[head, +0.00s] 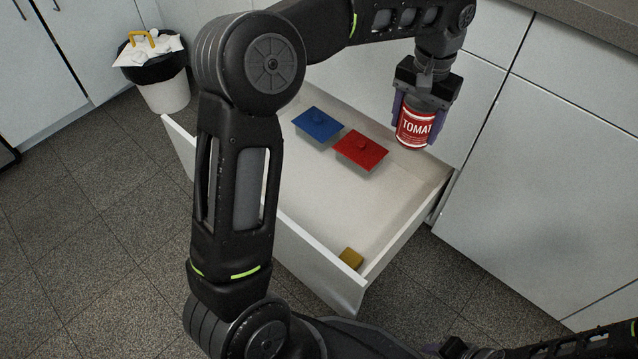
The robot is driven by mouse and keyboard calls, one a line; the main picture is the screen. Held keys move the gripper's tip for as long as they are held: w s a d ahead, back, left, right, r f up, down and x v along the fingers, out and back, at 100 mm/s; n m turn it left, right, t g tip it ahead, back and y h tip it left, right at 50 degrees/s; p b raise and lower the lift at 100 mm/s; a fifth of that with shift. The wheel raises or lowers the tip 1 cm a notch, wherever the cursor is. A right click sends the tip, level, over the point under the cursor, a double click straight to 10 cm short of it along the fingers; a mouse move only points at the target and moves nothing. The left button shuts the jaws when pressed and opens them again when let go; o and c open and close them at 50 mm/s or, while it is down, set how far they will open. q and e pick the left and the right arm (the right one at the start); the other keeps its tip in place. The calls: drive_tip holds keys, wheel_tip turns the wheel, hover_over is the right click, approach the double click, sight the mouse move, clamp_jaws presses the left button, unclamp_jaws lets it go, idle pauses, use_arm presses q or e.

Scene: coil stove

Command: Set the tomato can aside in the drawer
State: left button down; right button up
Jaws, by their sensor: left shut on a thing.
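The tomato can (416,128) is red with a white "TOMAT" label and is upright. My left gripper (420,118) is shut on it from above, with a purple finger on each side. It holds the can over the far right part of the open drawer (400,212), near the cabinet front. How high the can hangs above the drawer floor is hard to judge. The drawer is white and pulled out. Part of its left side is hidden behind my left arm. My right gripper (455,348) shows only as dark parts at the bottom edge, and its fingers are unclear.
Inside the drawer lie a blue lidded block (318,124), a red one (361,150) and a small yellow block (351,258) near the front. The drawer's right middle is bare. A bin (166,94) stands at the left. A countertop (590,22) is at top right.

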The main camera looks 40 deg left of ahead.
use_arm(q)
drive_tip(key=s+a+f+b, duration=0.1)
drive_tip(key=s+a+f, duration=0.2)
drive_tip(key=f, duration=0.9)
drive_tip(key=s+a+f, duration=0.3)
drive_tip(key=a+f, duration=0.6)
drive_tip(key=f, duration=0.3)
drive_tip(key=s+a+f+n+b, duration=0.1)
drive_tip(key=s+a+f, duration=0.3)
drive_tip(key=f, duration=0.8)
drive_tip(key=shift+a+b, duration=0.35)
drive_tip(key=shift+a, duration=0.75)
wheel_tip(320, 180, down, 6)
drive_tip(key=b, duration=0.2)
drive_tip(key=shift+r+b, duration=0.2)
drive_tip(key=shift+b, duration=0.1)
drive_tip(key=shift+w+f, duration=0.1)
drive_tip(key=shift+f, duration=0.2)
